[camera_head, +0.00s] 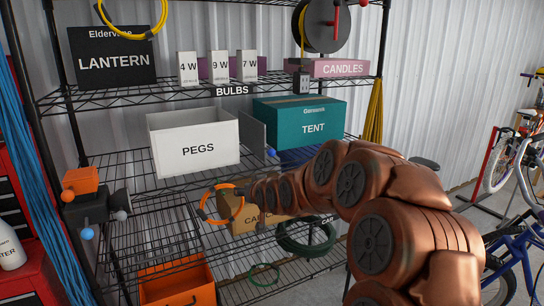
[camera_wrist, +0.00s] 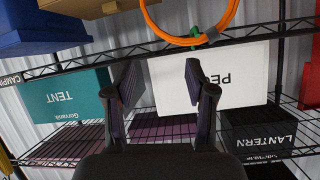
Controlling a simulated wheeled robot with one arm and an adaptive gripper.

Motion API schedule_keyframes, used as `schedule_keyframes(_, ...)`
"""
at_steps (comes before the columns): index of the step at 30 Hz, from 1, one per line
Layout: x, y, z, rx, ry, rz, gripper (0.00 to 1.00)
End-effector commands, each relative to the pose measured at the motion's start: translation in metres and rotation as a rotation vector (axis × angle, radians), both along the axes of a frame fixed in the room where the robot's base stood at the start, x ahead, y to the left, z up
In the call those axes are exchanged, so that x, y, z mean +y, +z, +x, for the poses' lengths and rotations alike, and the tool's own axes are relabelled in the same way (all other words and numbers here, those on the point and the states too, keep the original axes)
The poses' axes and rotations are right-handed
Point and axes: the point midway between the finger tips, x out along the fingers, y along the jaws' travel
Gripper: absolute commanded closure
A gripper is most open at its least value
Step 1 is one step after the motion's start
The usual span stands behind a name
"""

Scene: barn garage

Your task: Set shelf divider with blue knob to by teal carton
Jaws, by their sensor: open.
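The shelf divider, a grey upright plate (camera_head: 253,131), stands on the middle shelf between the white PEGS box (camera_head: 198,145) and the teal TENT carton (camera_head: 300,119). Its blue knob (camera_head: 270,152) is at the front, facing me. My gripper (camera_wrist: 160,72) is open and seems empty, with its fingers apart; the head view hides its fingertips behind my arm. The wrist view is upside down. There the teal carton (camera_wrist: 65,97) is left of the fingers and the PEGS box (camera_wrist: 235,88) is right, partly behind a finger.
An orange loop (camera_head: 209,216) is below the middle shelf's front edge. A brown carton (camera_head: 240,222) and an orange bin (camera_head: 177,285) are lower down. The upper shelf carries the LANTERN box (camera_head: 113,58) and bulb boxes. An orange-topped dark object (camera_head: 87,205) is at the left.

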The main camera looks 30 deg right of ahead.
Motion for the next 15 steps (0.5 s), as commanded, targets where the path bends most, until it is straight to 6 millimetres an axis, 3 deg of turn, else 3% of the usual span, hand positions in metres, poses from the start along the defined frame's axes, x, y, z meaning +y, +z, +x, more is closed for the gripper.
schedule_keyframes(1, -0.023, 0.001, 0.013, -0.060, -0.029, 0.000, 0.45)
schedule_keyframes(6, -0.086, 0.025, 0.040, -0.273, -0.109, -0.021, 0.45)
schedule_keyframes(10, -0.118, 0.036, 0.045, -0.376, -0.147, -0.036, 0.45)
schedule_keyframes(15, -0.135, 0.044, 0.048, -0.433, -0.168, -0.049, 0.45)
